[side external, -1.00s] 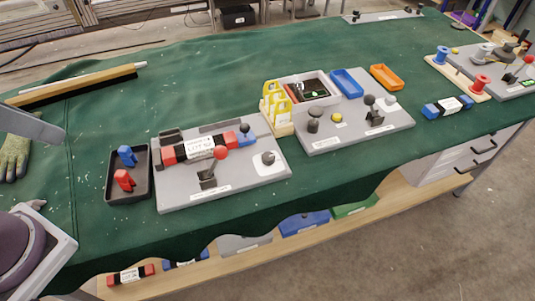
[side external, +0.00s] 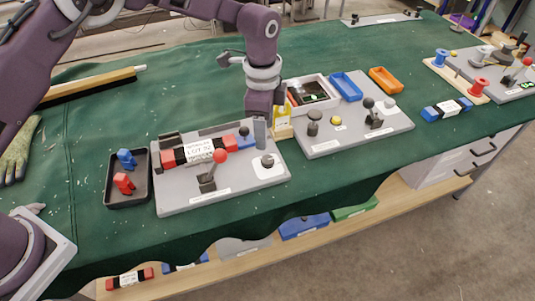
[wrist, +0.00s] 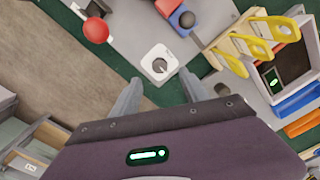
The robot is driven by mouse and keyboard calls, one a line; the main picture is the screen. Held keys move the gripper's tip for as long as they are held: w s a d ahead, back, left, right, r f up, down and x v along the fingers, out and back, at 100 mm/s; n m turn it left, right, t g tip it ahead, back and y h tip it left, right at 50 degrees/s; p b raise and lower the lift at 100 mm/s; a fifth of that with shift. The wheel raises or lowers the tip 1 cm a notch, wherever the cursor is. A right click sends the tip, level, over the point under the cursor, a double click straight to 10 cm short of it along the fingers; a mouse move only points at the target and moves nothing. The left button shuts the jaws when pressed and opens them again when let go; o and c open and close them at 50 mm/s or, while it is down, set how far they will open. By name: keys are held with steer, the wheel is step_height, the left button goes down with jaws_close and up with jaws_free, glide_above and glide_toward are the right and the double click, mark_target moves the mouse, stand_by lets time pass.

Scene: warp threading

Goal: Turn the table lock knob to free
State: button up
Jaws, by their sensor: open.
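A small grey round knob (side external: 268,161) sits on a white square plate at the right end of the near grey board (side external: 235,186). It shows in the wrist view (wrist: 159,65) with a line across its top; its lettering is too small to read. My gripper (side external: 261,133) points down above that board, just behind the knob in the side view. In the wrist view my gripper (wrist: 163,82) has its two fingers spread apart, with the knob just beyond and between the tips. It is empty and does not touch the knob.
A red-ball lever (side external: 220,155) and a red-and-black labelled bundle (side external: 190,153) are left of the knob on the board. Yellow pieces on a stand (wrist: 253,38) and a second grey board (side external: 345,138) are to the right.

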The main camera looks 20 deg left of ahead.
mark_target(268, 159)
steer(key=shift+m, duration=0.3)
steer(key=f, duration=0.9)
steer(key=shift+w+d+f, duration=0.1)
steer(key=shift+d, duration=0.3)
jaws_close()
